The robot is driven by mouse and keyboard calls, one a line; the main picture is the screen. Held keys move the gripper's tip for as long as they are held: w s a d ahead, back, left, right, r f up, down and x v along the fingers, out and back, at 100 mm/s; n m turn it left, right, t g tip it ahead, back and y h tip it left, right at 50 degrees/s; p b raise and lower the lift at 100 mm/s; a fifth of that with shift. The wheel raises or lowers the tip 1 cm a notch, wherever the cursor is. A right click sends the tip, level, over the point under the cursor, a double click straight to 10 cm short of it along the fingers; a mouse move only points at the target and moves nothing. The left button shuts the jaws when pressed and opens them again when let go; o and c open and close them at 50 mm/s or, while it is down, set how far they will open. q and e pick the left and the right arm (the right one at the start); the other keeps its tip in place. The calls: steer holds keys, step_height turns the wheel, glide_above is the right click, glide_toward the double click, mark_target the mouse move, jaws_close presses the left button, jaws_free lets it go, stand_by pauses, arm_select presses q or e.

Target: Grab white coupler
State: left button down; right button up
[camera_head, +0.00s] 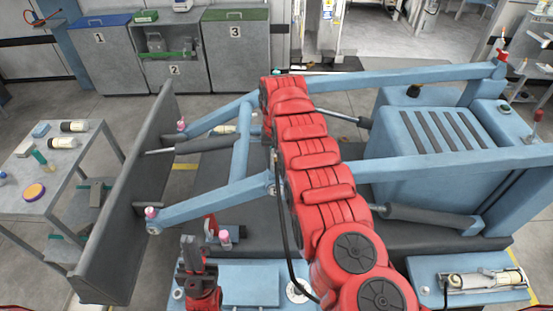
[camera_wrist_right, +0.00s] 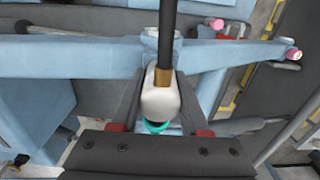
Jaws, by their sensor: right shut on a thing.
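The white coupler (camera_wrist_right: 160,103) is in the right wrist view, with a brass fitting and a black hose (camera_wrist_right: 168,30) running up from it. A teal ring shows at its lower end. My right gripper (camera_wrist_right: 159,108) is shut on the white coupler, with one dark finger on each side. In the head view my red right arm stretches far forward, and I cannot make out the held coupler there. My left gripper (camera_head: 198,248) is upright at the lower left of the head view, apart from the coupler. I cannot tell whether its fingers are open.
A blue frame (camera_head: 195,207) with a dark plate (camera_head: 128,190) surrounds my right arm. A grey table (camera_head: 50,180) with bottles stands at left. Bins (camera_head: 235,50) stand behind. A blue box (camera_head: 430,150) and a tray (camera_head: 505,294) holding a tool are at right.

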jaws_close()
steer(key=shift+r, duration=0.1)
